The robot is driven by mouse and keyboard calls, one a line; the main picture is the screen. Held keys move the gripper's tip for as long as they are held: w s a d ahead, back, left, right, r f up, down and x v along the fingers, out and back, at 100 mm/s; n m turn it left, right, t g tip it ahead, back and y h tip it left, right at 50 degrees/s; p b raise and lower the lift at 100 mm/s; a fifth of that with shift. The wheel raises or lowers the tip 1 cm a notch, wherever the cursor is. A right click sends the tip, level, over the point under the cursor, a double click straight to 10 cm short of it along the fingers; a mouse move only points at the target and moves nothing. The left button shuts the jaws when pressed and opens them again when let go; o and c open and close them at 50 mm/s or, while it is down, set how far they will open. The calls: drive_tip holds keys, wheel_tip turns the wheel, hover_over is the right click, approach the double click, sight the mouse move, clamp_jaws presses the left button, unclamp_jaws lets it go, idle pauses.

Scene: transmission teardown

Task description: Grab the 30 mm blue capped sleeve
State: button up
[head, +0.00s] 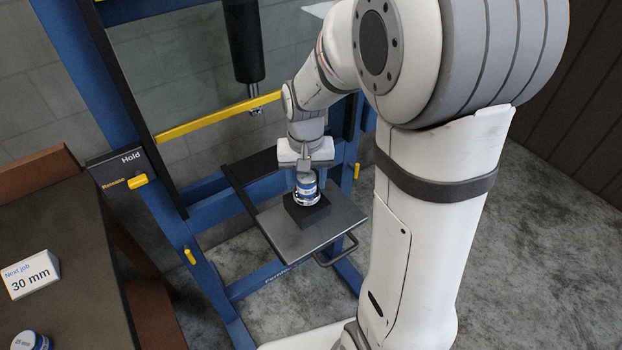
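A short silvery sleeve with a blue band or cap (306,194) stands on a black block (308,214) on the press plate. Its size marking is too small to read. My gripper (306,180) points down right at the top of this sleeve, with its fingers at the sleeve's upper part. I cannot tell whether the fingers are closed on it or just around it. A second blue-and-silver capped piece (31,342) is on the bench at the bottom left, cut off by the picture edge; its label ends in "mm" and its number is unclear.
The blue press frame (88,80) surrounds the grey plate (338,216), with a black ram (243,42) and yellow bar (215,119) above. A Hold/Release lever (138,181) is on the left post. A "Next job 30 mm" card (30,274) stands on the dark bench (75,245).

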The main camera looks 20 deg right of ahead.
drive_tip(key=c, duration=1)
